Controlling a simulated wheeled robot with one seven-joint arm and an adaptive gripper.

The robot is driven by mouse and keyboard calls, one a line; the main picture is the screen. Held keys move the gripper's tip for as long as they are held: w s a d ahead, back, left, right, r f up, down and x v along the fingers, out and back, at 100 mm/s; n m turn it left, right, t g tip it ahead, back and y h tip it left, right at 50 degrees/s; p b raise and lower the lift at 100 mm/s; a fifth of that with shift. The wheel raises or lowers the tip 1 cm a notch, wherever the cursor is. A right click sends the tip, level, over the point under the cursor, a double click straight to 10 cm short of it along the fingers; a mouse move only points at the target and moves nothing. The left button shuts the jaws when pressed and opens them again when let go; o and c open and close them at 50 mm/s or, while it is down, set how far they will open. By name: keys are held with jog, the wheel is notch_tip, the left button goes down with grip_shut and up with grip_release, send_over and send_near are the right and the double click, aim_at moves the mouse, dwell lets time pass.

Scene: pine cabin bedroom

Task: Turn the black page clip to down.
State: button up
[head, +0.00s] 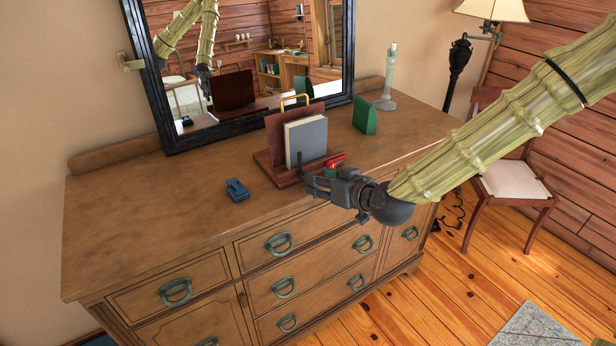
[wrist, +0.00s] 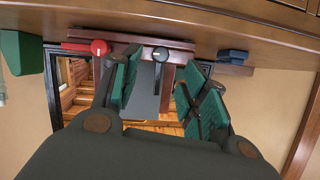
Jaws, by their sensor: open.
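The black page clip (head: 300,162) stands upright against the front of the grey book (head: 309,138) on the wooden book stand (head: 263,160). In the wrist view, where the dresser is at the top, the black clip's round knob (wrist: 160,53) shows between the fingers, with its lever pointing down the picture, away from the dresser top. A red clip (head: 336,161) lies sideways beside it; it also shows in the wrist view (wrist: 98,47). My gripper (head: 312,180) is open, in front of the stand. Its green-padded fingers (wrist: 160,75) are on either side of the black clip; contact cannot be told.
The stand is on a wooden dresser (head: 150,215) before a black-framed mirror (head: 165,110). A blue object (head: 237,190) lies left of the stand. A green block (head: 364,116) and a pale candlestick (head: 387,80) stand right. The dresser's left part is clear.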

aim_at(302, 168)
jog(key=shift+p+x, duration=0.6)
jog(key=shift+x, duration=2.8)
grip_shut()
